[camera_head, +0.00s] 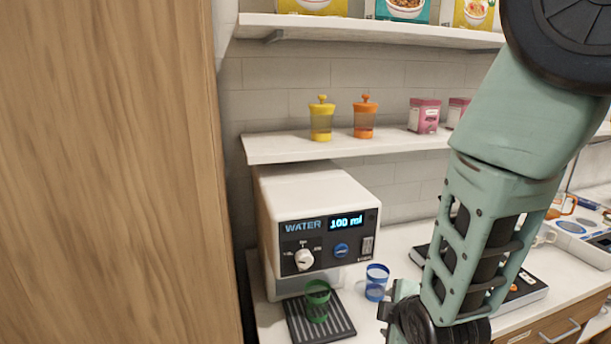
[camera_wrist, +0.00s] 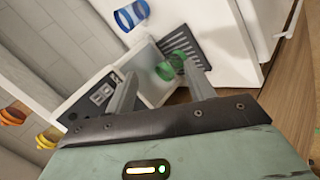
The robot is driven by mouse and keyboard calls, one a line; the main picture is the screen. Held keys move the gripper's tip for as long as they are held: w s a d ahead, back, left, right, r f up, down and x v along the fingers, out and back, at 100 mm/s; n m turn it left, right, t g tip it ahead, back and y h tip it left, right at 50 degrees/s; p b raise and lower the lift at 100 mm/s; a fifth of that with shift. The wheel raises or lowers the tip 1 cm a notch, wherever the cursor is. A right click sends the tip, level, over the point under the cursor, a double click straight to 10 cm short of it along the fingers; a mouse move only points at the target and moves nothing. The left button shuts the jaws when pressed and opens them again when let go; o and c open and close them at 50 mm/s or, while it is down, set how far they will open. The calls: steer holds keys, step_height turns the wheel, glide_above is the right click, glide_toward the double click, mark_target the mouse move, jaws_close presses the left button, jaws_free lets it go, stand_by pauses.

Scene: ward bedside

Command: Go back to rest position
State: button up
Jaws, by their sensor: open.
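My gripper shows in the wrist view (camera_wrist: 160,88) with its two fingers spread apart and nothing between them that it holds. In the head view my green arm reaches down on the right, and its lower end is beside the counter, right of the blue cup; the fingers are mostly hidden there. A green cup (camera_head: 317,300) stands on the drip tray of the water dispenser (camera_head: 318,215), and it also shows beyond the fingers in the wrist view (camera_wrist: 168,70). The dispenser display reads 100 ml.
A blue cup (camera_head: 376,284) stands on the counter right of the drip tray (camera_head: 303,327). A shelf (camera_head: 290,149) above holds a yellow jar (camera_head: 321,120), an orange jar (camera_head: 365,118) and pink packages (camera_head: 424,116). A wooden panel (camera_head: 105,170) fills the left side.

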steer(key=s+d+r+m+g, duration=0.3)
steer(key=s+d+r+m, duration=0.15)
steer(key=d+m, duration=0.35)
steer(key=s+d+r+m+g, duration=0.3)
steer(key=s+d+m+g, duration=0.15)
steer(key=d+m, duration=0.35)
steer(key=s+a+f+n+g+b, duration=0.1)
steer(key=s+a+f+n+b, duration=0.2)
steer(key=s+a, duration=0.4)
steer(key=s+a+f+n+b, duration=0.4)
steer(key=s+a+n+b, duration=0.1)
steer(key=a, duration=0.6)
steer(key=shift+s+g+b, duration=0.35)
steer(key=shift+s+b, duration=0.55)
steer(key=shift+f, duration=0.1)
